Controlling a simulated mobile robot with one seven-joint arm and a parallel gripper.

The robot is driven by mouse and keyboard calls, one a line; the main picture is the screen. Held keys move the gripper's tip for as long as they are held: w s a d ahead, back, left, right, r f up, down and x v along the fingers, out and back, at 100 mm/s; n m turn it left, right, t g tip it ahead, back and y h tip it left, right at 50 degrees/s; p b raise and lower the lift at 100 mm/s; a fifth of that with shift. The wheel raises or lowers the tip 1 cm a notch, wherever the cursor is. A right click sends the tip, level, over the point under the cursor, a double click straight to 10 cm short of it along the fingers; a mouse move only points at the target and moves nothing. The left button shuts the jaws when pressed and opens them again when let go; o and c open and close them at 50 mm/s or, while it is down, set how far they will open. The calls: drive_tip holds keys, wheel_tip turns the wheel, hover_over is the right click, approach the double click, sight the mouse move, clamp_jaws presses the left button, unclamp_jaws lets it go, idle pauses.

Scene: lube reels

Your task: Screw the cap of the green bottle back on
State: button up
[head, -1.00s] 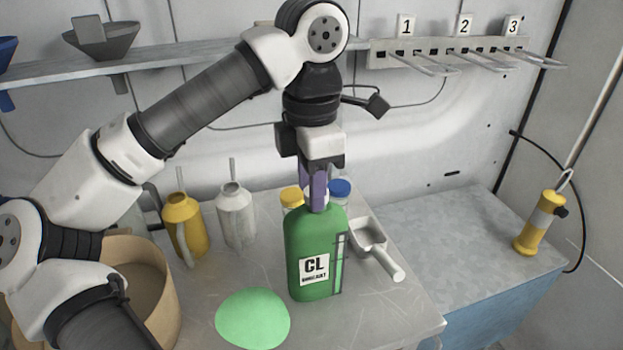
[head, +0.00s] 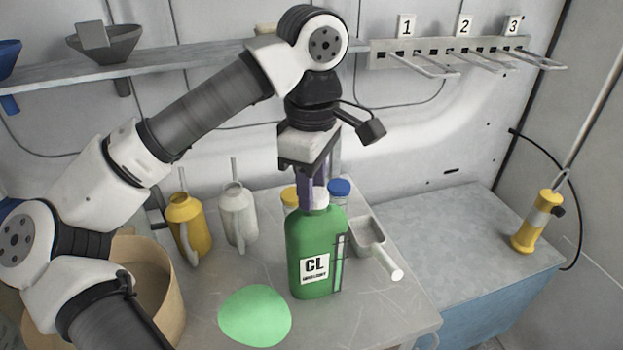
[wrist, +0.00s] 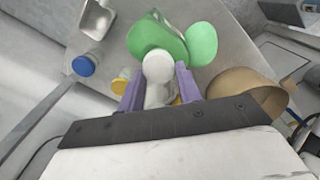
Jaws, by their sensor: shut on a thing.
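The green bottle (head: 318,238) stands upright on the table, with a white "CL" label on its front. Its white cap (head: 320,197) is at the bottle's mouth, and in the wrist view the round white cap (wrist: 158,66) sits between the fingers. My gripper (head: 313,192) points down over the bottle, its purple fingers shut on the cap. In the wrist view the gripper (wrist: 160,88) has one finger on each side of the cap. The cap hides the thread, so I cannot tell how tight it is.
A green mat (head: 255,316) lies in front of the bottle. A metal scoop (head: 372,240) lies right of it. Yellow (head: 186,222) and white (head: 238,212) oil cans stand left. A blue-lidded jar (head: 339,188) stands behind. The bench (head: 460,240) at right is mostly clear.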

drive_tip(key=shift+m, duration=0.4)
drive_tip(key=m, duration=0.5)
drive_tip(key=shift+w+d+p, duration=0.1)
drive_tip(key=shift+w+p, duration=0.05)
drive_tip(key=shift+p, duration=0.2)
drive_tip(key=shift+m, duration=0.4)
drive_tip(key=m, duration=0.3)
drive_tip(key=shift+d+m+p, duration=0.15)
drive_tip(key=shift+m+p, duration=0.15)
drive_tip(key=shift+f+m, duration=0.1)
drive_tip(key=shift+m, duration=0.4)
drive_tip(key=shift+m, duration=1.3)
